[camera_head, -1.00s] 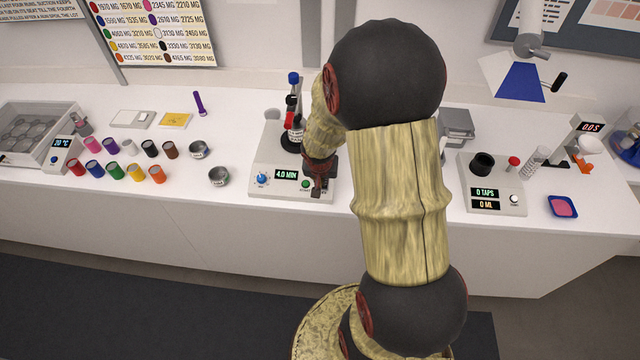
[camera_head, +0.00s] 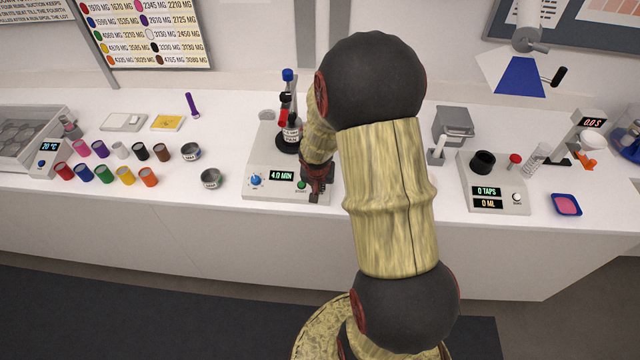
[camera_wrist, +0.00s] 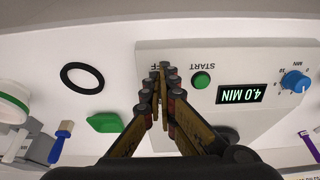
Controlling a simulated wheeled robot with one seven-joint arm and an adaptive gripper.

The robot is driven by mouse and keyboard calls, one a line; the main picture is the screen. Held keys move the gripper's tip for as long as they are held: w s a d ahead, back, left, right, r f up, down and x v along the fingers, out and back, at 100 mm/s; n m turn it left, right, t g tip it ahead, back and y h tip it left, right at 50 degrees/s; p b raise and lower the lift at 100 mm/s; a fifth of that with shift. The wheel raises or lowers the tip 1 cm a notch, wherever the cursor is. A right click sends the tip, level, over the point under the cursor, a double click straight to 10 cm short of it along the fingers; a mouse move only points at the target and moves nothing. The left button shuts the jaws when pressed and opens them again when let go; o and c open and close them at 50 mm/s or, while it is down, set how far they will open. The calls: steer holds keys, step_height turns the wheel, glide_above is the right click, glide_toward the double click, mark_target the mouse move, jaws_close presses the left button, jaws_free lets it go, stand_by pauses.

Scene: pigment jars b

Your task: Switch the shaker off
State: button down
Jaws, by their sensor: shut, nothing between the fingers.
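The shaker (camera_head: 262,180) is a white box on the bench with a lit "4.0 MIN" display, a blue knob and a green START button (camera_head: 302,185). A dark bottle (camera_head: 292,131) with a label stands on its round black holder. My gripper (camera_head: 316,194) is shut and empty at the right front of the shaker, right of the START button. In the wrist view, my gripper's fingertips (camera_wrist: 162,78) lie over the panel beside the green button (camera_wrist: 201,80), at a label of which "FF" shows. The control at that label is hidden behind the fingers; I cannot tell whether they touch it.
Several coloured jars (camera_head: 104,173) and two small metal bowls (camera_head: 210,178) stand left of the shaker. Right of my arm are a grey box (camera_head: 453,124) and a tap-counter device (camera_head: 497,204). Bench space in front of the bowls is clear.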

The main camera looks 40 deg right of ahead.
steer(key=shift+f, duration=0.1)
steer(key=shift+d+f+b, duration=0.1)
steer(key=shift+f+b, duration=0.25)
steer(key=shift+b, duration=0.1)
steer(key=shift+w+f, duration=0.1)
steer(key=shift+f, duration=0.1)
steer(key=shift+d, duration=0.1)
steer(key=shift+p+v, duration=0.85)
steer(key=shift+v, duration=1.25)
steer(key=v, duration=1.1)
steer(key=shift+r, duration=0.4)
